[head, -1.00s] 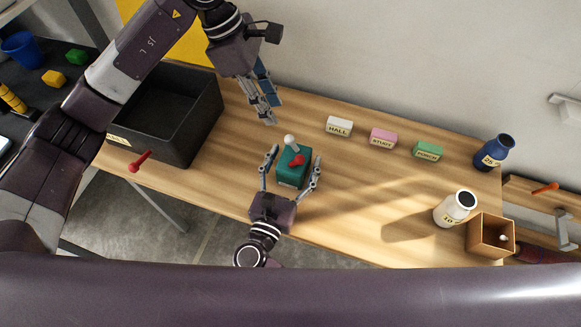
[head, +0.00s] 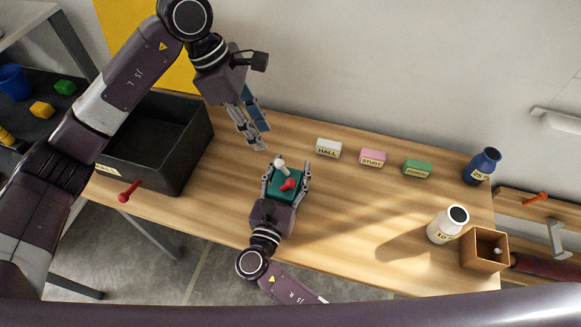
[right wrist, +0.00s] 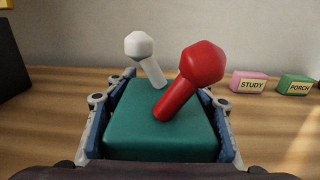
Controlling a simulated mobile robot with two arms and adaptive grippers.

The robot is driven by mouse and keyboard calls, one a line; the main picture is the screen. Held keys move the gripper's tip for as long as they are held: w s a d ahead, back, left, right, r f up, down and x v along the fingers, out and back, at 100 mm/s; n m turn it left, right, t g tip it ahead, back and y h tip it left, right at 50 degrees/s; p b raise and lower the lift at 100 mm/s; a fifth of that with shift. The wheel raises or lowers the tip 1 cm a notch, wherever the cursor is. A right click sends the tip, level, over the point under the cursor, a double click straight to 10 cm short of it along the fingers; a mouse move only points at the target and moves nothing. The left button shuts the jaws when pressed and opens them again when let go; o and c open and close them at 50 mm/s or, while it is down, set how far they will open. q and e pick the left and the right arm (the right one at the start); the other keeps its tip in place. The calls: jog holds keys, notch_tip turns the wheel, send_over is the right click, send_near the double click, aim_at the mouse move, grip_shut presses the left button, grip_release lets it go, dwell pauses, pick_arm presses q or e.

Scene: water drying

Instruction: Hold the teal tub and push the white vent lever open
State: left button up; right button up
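The teal tub (head: 287,195) stands on the wooden table. A white lever (head: 280,163) and a red lever (head: 288,184) stick up from its top. In the right wrist view, the white lever (right wrist: 146,57) leans up to the left and the red lever (right wrist: 190,78) leans up to the right, closer to the camera. My right gripper (head: 286,172) is shut on the tub, one finger along each side. My left gripper (head: 261,140) hangs above the table, behind and left of the tub, apart from it and empty. Whether its fingers are spread is unclear from this angle.
A black bin (head: 190,165) stands at the table's left. White (head: 328,149), pink (head: 373,158) and green (head: 417,169) labelled blocks line the back. A blue bottle (head: 482,166), white bottle (head: 447,225) and open wooden box (head: 484,250) stand right. The table between is clear.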

dwell(0.3)
pick_arm(q)
jog(key=shift+c, duration=1.1)
jog(key=shift+a+f+n, duration=0.15)
jog(key=shift+a+n, duration=0.15)
jog(key=shift+a, duration=0.1)
jog(key=shift+c, duration=1.4)
jog(key=a+n, duration=0.1)
jog(key=a, duration=0.1)
jog(key=s+a+n, duration=0.1)
jog(key=a, duration=0.1)
jog(key=s+a+f+n+h, duration=0.1)
jog(key=a+n, duration=0.1)
jog(key=a, duration=0.1)
jog(key=shift+s+t, duration=0.2)
jog(key=shift+t, duration=0.1)
grip_shut()
